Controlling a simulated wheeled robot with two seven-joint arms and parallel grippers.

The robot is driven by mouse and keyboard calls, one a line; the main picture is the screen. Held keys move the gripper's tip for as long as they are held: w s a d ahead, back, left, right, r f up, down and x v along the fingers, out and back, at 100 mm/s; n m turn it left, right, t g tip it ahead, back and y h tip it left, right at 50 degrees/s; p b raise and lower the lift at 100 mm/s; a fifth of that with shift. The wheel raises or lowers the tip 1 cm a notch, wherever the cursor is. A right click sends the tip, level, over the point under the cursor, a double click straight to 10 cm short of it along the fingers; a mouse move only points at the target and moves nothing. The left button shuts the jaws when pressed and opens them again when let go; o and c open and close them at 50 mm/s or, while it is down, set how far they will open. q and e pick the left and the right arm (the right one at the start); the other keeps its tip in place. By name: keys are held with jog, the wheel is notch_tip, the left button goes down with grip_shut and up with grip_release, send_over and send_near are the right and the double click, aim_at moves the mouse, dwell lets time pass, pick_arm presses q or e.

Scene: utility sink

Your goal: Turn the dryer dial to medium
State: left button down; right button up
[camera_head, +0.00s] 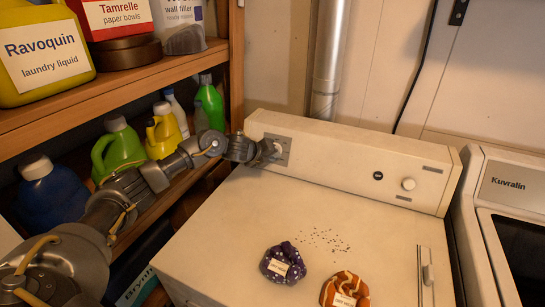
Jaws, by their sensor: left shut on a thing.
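The white dryer (210,240) stands in the middle, with a raised control panel (330,160) along its back. A dial (277,149) on a grey plate is at the panel's left end. My left gripper (268,150) is shut on this dial and partly hides it. I cannot read the dial's setting or markings. My right gripper is not in view.
Two small cloth bundles, one purple (282,263) and one orange (345,291), lie on the dryer top near dark specks. A wooden shelf (130,88) with bottles is close on the left. A Kuvralin machine (510,190) stands at the right.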

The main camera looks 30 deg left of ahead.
pick_arm(q)
jog(key=shift+f, duration=0.1)
jog(key=c, duration=1.4)
grip_release()
jog(key=shift+s, duration=0.1)
jog(key=b+v, duration=0.1)
jog(key=v, duration=0.9)
jog(key=shift+s+a+r+b, duration=0.2)
jog(key=shift+s+b, duration=0.1)
jog(key=shift+b, duration=0.05)
